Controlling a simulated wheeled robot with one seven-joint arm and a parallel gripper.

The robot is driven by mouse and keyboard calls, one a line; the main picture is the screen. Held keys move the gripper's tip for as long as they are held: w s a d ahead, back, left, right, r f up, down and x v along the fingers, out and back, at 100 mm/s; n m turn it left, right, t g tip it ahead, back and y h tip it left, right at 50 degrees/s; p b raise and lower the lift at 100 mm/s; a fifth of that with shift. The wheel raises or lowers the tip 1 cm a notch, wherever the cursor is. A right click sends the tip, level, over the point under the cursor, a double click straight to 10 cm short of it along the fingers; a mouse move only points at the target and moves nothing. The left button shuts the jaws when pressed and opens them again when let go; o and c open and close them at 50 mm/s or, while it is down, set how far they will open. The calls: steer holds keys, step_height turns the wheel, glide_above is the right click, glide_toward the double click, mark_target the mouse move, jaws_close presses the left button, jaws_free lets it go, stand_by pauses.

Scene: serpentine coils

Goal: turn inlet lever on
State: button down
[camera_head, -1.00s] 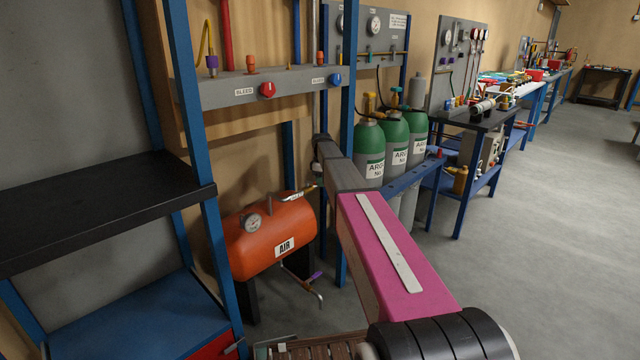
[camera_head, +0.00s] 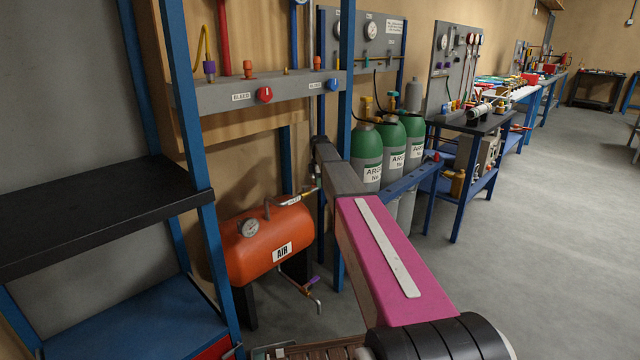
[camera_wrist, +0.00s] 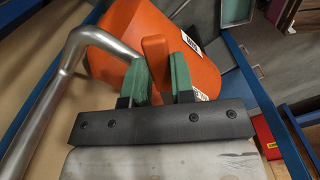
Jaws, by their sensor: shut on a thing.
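In the wrist view, an orange lever handle (camera_wrist: 154,52) stands between the two green-padded fingers of my gripper (camera_wrist: 161,78). The pads press on its two sides, so the gripper is shut on it. The orange air tank (camera_wrist: 118,42) lies just behind, with a bent grey pipe (camera_wrist: 78,55) to the left. In the head view, the tank (camera_head: 240,262) carries a gauge (camera_head: 248,228) and an AIR label. A pipe runs along its top towards the right end, where my arm hides part of the fittings. The lever cannot be made out clearly there.
A purple-handled drain tap (camera_head: 314,282) sticks out below the tank. A blue-framed rack with a black shelf (camera_head: 100,215) stands at the left. Green argon cylinders (camera_head: 390,150) stand behind my arm. The floor (camera_head: 540,230) at the right is clear.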

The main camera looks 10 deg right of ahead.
steer(key=c, duration=1)
jaws_free()
steer(key=shift+o, duration=0.2)
step_height(320, 180, up, 11)
steer(key=shift+f, duration=0.1)
